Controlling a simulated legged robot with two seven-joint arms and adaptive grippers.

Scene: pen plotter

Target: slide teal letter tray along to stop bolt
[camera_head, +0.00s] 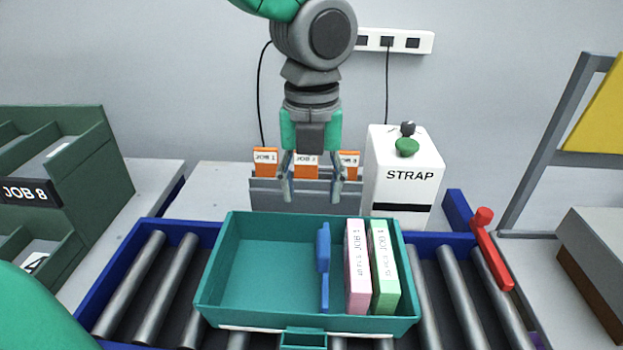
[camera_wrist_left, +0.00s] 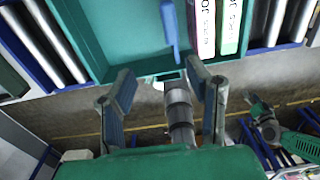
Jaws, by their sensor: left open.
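The teal letter tray (camera_head: 255,317) sits on a roller bed and holds a blue divider (camera_head: 323,262), a pink-edged folder (camera_head: 357,270) and a green one (camera_head: 384,270). Its front tab (camera_head: 303,339) points towards me. The red stop bolt (camera_head: 490,245) is at the bed's right end, apart from the tray. My left gripper (camera_head: 313,196) hangs down, open and empty, above the bed. In the left wrist view its fingers (camera_wrist_left: 165,92) appear either side of the tray's front tab (camera_wrist_left: 168,76), touching nothing I can make out.
Bare rollers (camera_head: 455,285) lie between tray and bolt. Behind the bed stand a white STRAP box (camera_head: 403,165) and a grey holder (camera_head: 268,197) with orange folders. A green JOB 8 rack (camera_head: 85,160) is at left, a grey block (camera_head: 595,250) at right.

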